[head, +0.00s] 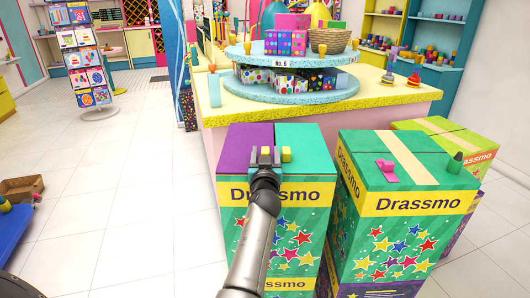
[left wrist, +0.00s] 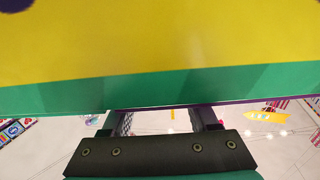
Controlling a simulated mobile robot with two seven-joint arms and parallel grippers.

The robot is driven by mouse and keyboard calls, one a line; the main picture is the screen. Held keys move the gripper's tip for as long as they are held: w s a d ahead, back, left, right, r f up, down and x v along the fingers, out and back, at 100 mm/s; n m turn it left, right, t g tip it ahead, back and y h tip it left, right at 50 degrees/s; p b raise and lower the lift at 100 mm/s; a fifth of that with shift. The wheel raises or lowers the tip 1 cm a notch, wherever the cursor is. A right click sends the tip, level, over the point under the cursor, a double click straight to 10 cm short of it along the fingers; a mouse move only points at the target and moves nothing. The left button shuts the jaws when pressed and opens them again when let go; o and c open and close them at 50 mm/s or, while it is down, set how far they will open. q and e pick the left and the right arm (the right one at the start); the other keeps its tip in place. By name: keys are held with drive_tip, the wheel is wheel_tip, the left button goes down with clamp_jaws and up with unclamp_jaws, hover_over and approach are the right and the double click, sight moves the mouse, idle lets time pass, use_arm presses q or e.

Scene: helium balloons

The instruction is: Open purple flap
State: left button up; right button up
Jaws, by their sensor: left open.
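A Drassmo box with stars stands in front of the counter in the head view. Its purple flap (head: 245,148) covers the left half of the top and looks flat. My left gripper (head: 265,155) is open and seems empty, at the box's front top edge near the seam between the flaps. I cannot tell if it touches. In the left wrist view, the box's yellow and green face (left wrist: 160,50) fills the upper part, beyond the open left gripper (left wrist: 165,118).
A second Drassmo box (head: 402,240) stands close on the right, with a pink piece (head: 387,171) on top. A green box (head: 445,133) is behind it. The counter (head: 400,100) stands behind the boxes. White floor (head: 120,190) is clear at left.

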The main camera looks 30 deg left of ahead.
use_arm(q)
clamp_jaws()
idle(0.3)
idle(1.1)
